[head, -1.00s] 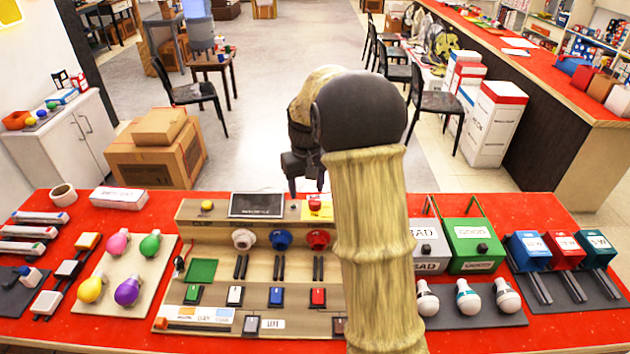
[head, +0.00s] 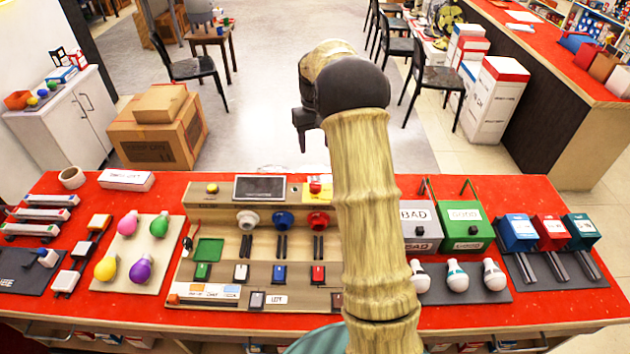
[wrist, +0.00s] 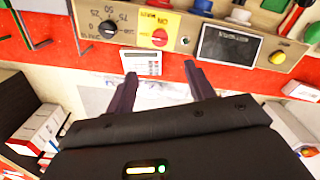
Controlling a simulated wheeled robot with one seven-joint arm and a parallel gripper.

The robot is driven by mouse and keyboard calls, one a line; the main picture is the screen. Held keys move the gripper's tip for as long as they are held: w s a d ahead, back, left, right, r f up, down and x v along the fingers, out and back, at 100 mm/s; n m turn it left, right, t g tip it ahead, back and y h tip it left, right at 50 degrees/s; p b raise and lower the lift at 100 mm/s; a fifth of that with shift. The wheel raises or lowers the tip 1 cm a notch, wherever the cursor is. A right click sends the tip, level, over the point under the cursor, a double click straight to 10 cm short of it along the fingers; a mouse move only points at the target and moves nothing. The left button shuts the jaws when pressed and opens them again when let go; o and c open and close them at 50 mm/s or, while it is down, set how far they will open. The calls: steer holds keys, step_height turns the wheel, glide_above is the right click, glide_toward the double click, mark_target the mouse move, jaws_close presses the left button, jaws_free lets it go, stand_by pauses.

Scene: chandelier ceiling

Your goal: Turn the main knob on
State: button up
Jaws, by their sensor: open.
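The main knob is a red rotary knob (wrist: 160,37) on a yellow plate with "ON" lettering, seen inverted in the wrist view. In the head view the red knob (head: 315,187) is at the back right of the wooden test board (head: 215,218), partly beside my arm. A black knob (wrist: 107,28) with a numbered dial lies to its left in the wrist view. My gripper (wrist: 163,92) is open and empty, its fingers apart. In the head view my gripper (head: 310,130) hangs beyond the board's back edge, apart from the red knob.
A dark screen (head: 260,188) is beside the red knob on the board. A white calculator-like device (wrist: 142,62) lies on the red table behind the board. Green and grey boxes (head: 462,212) and light bulbs stand right of my arm.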

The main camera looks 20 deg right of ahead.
mark_target(315, 183)
step_height(315, 183, down, 14)
steer(key=p, duration=0.3)
steer(key=shift+f, duration=0.15)
steer(key=shift+a+f, duration=0.15)
steer(key=shift+f, duration=0.4)
steer(key=shift+s, duration=0.1)
steer(key=shift+c, duration=0.2)
steer(key=c, duration=0.9)
